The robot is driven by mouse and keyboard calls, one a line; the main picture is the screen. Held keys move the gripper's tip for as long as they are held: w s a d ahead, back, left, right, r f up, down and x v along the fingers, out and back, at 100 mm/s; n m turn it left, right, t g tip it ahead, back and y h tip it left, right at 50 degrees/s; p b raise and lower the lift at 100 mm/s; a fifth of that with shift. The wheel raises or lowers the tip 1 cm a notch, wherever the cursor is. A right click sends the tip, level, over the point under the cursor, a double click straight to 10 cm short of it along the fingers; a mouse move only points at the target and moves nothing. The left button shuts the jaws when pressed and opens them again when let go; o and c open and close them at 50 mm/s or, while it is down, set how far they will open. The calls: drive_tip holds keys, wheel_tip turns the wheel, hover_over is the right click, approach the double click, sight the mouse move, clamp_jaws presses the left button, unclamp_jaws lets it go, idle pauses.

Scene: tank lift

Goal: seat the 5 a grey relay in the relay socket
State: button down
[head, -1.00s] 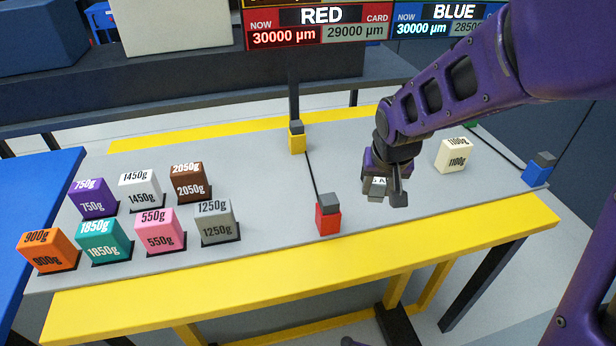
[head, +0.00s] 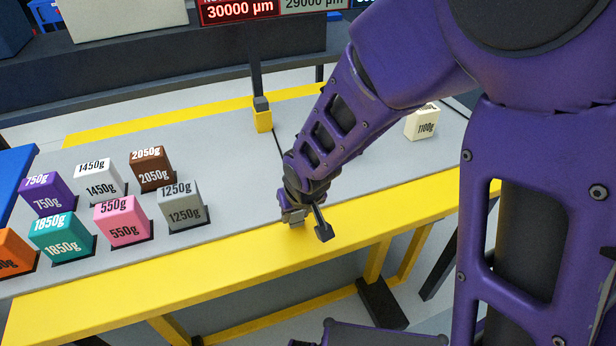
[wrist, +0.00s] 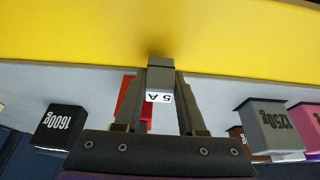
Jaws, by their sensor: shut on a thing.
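My gripper (head: 292,214) is shut on the grey relay, over the table's yellow front edge. In the wrist view the relay (wrist: 160,77) sits between the two fingertips, its white label reading "5 A" upside down. The relay socket cannot be made out in either view. A red block (wrist: 131,106) shows behind the relay and fingers in the wrist view; in the head view my arm hides that spot.
On the grey table, several labelled weights stand at left, among them a grey 1250g block (head: 181,207) and a pink 550g block (head: 123,222). A cream 1100g block (head: 422,124) stands at right. A yellow block (head: 262,118) stands at the back. A black 1600g block (wrist: 61,125) shows in the wrist view.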

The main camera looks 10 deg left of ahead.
drive_tip(key=shift+f, duration=0.6)
drive_tip(key=shift+f, duration=0.2)
drive_tip(key=c, duration=0.5)
unclamp_jaws()
